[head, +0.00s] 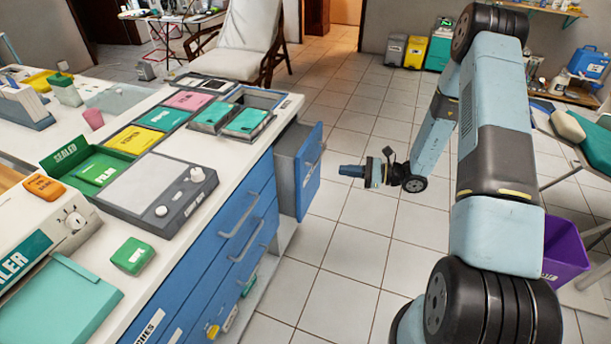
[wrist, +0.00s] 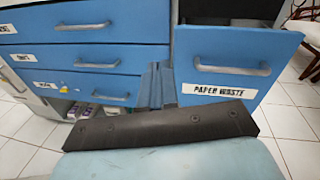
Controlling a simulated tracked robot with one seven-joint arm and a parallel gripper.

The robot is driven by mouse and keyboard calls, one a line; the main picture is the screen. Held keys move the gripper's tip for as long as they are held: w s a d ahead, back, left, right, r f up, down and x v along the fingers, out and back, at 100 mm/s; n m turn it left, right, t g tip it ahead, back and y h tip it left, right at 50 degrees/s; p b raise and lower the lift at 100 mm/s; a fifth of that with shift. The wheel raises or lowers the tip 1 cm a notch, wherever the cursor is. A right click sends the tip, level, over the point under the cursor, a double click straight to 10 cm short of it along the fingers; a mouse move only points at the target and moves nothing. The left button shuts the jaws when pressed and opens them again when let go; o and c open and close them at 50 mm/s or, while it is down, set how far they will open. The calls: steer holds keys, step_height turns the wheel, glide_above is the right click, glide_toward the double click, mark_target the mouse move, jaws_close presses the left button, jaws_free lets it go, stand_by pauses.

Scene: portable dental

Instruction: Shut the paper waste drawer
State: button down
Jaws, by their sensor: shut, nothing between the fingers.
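The paper waste drawer (head: 308,172) stands pulled out from the far end of the blue cabinet in the head view. Its tall blue front and grey inner side show. In the wrist view its front (wrist: 237,65) is at the right, with a grey bar handle and a "PAPER WASTE" label. My gripper (head: 342,170) is shut and empty, a little to the right of the drawer front and apart from it. In the wrist view the shut fingers (wrist: 157,86) point at the cabinet just left of the drawer's front.
Closed blue drawers (head: 240,240) lie left of it; they also show in the wrist view (wrist: 80,55). The white worktop (head: 222,172) above holds trays and devices. A purple bin (head: 565,250) stands right of my arm. The tiled floor (head: 325,260) before the drawer is clear.

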step_height(320, 180, down, 7)
steer(key=m+t, duration=0.3)
glide_toward(302, 172)
steer(key=shift+m, duration=0.3)
steer(key=x, duration=0.7)
steer(key=shift+s+r, duration=0.15)
steer(key=shift+s, duration=0.1)
steer(key=shift+a, duration=0.1)
